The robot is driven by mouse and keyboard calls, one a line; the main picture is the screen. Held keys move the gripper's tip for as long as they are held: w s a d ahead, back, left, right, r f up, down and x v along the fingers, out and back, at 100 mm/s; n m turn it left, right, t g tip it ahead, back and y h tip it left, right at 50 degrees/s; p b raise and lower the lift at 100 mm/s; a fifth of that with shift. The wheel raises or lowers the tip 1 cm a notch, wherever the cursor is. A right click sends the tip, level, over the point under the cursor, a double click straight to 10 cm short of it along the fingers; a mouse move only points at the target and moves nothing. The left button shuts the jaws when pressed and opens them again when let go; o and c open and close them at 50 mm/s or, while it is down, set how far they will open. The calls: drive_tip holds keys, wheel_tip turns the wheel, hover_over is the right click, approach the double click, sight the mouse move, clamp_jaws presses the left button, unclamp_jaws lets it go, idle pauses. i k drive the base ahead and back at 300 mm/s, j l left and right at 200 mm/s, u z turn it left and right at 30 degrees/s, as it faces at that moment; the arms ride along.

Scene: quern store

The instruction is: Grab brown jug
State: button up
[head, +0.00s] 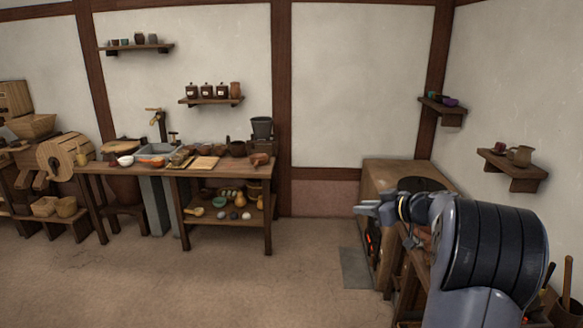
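A brown jug (520,155) stands upright on a small wooden shelf (512,167) on the right wall. A small dark red cup (499,148) stands to its left on the same shelf. My gripper (366,209) is at the end of my arm in the lower right, pointing left in front of the stove. It is well apart from the jug, lower and to the left in the picture. Its fingers are small and seen from the side, so their gap is unclear. I see nothing held in it.
A wooden workbench (222,178) with bowls and boards stands at the back wall. A brown stove (385,172) fills the right corner, partly hidden by my arm. Another shelf (442,109) holds small bowls. The floor (220,285) in front is clear.

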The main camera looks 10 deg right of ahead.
sight(522, 159)
drive_tip(key=i+z, duration=0.15)
drive_tip(key=i, duration=0.7)
drive_tip(key=i+j+z, duration=0.15)
drive_tip(key=i, duration=0.7)
drive_tip(key=i+z, duration=0.9)
drive_tip(key=i+j+z, duration=0.3)
drive_tip(key=i+z, duration=0.65)
drive_tip(key=z, duration=0.25)
drive_tip(key=i+z, duration=0.35)
drive_tip(key=k, duration=0.1)
